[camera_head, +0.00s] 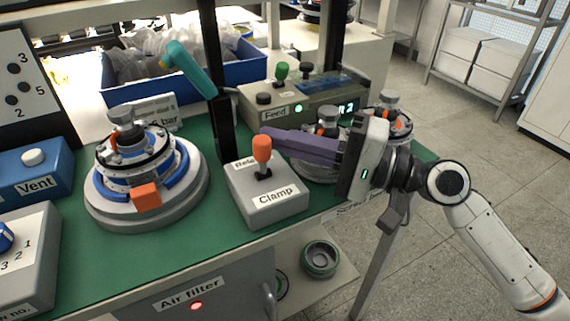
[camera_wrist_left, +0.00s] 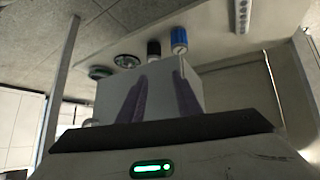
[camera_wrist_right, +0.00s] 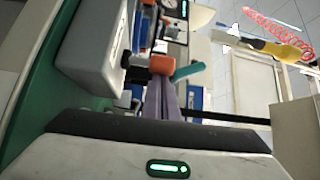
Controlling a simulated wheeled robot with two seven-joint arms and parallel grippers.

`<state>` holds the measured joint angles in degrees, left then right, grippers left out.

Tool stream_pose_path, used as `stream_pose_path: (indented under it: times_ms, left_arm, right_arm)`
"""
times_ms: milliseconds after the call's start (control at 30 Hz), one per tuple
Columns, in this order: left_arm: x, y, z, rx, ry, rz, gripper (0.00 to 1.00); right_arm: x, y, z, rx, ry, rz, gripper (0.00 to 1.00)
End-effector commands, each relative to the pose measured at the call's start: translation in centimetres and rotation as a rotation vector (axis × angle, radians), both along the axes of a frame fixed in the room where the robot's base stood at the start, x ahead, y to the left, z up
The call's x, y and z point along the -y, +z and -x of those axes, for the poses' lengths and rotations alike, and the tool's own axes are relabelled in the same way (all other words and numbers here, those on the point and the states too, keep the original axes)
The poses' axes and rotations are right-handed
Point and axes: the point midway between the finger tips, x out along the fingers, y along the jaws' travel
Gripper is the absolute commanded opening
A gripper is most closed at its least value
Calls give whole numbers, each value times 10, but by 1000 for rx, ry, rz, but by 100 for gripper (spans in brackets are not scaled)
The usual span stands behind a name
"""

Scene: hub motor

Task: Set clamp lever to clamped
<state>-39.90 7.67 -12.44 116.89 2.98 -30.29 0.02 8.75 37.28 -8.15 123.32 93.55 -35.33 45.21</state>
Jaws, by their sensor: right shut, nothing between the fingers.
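The clamp lever has an orange knob (camera_head: 262,149) on a short dark stem. It stands on a grey box (camera_head: 268,207) labelled "Clamp" on the front and, partly hidden, "Release" behind. The lever looks close to upright; I cannot tell which end it leans to. My right gripper (camera_head: 268,138) is shut and empty, its purple fingertips beside the knob at its upper right. In the right wrist view the orange knob (camera_wrist_right: 162,64) is just beyond the shut fingers; contact is unclear. My left gripper (camera_wrist_left: 160,92) shows only in its wrist view, with fingers apart, before a pale box (camera_wrist_left: 155,85).
A hub motor on a round grey base (camera_head: 147,200) is left of the clamp box. More motors stand behind my right gripper. A feed box (camera_head: 300,103), a dark post (camera_head: 222,130) and a blue bin (camera_head: 240,70) are behind. Green mat (camera_head: 190,245) is clear in front.

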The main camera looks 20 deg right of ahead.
Motion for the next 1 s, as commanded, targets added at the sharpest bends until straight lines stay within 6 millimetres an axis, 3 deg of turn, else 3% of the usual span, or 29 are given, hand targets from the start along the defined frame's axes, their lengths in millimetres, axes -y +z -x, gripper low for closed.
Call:
stream_pose_path:
  times_ms: [33,100,400,1000]
  left_arm:
    - [-1,-27,1,-1,-2,1,31]
    - [-2,-40,2,0,-1,5,31]
    - [5,-44,-1,44,34,74,31]
    - [9,-45,-4,47,36,91,31]
  right_arm:
    - [-1,-14,3,44,3,-10,0]
    - [0,-13,6,98,2,-21,0]
    - [4,-6,14,280,-2,-58,0]
    - [5,-3,19,269,-1,-53,0]
